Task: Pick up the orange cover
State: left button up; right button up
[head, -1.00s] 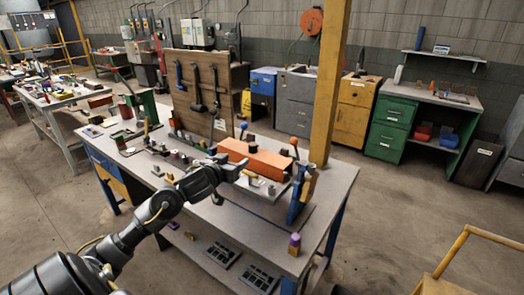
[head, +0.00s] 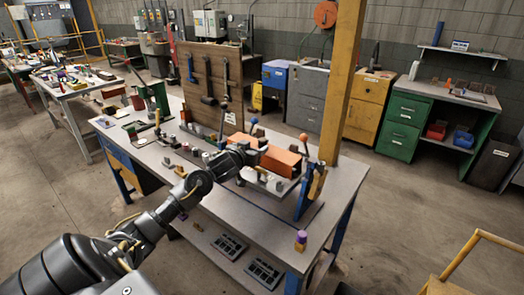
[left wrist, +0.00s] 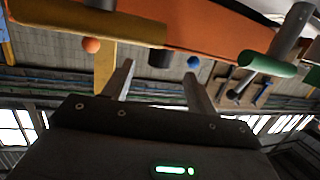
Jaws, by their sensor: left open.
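The orange cover (head: 281,160) is a long orange block lying on a raised fixture on the workbench. It also shows as a large orange shape across the top of the left wrist view (left wrist: 215,22). My left gripper (head: 262,160) is in front of the cover's near side and hides part of it. My right gripper is not in view.
The workbench (head: 240,228) carries small parts left of the fixture, and a tool board (head: 208,85) stands behind. A lever with an orange knob (head: 304,137) stands at the fixture's right end. A yellow post (head: 341,90) rises beyond it. The bench's front right is mostly clear.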

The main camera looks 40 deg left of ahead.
aim_at(260, 143)
pick_arm(q)
jog(key=p+x, duration=0.1)
jog(key=x, duration=0.3)
jog(key=shift+w, duration=0.15)
jog(key=shift+c, duration=0.5)
jog(key=c, duration=1.1)
jog(key=shift+r, duration=0.15)
jog(key=shift+r+b, duration=0.4)
jog(key=shift+r, duration=0.15)
jog(key=s+a+r, duration=0.2)
jog(key=s+r, duration=0.9)
jog(key=s, duration=0.3)
jog(key=shift+a+r+p, duration=0.2)
jog(key=shift+r+p, duration=0.1)
jog(key=shift+r, duration=0.05)
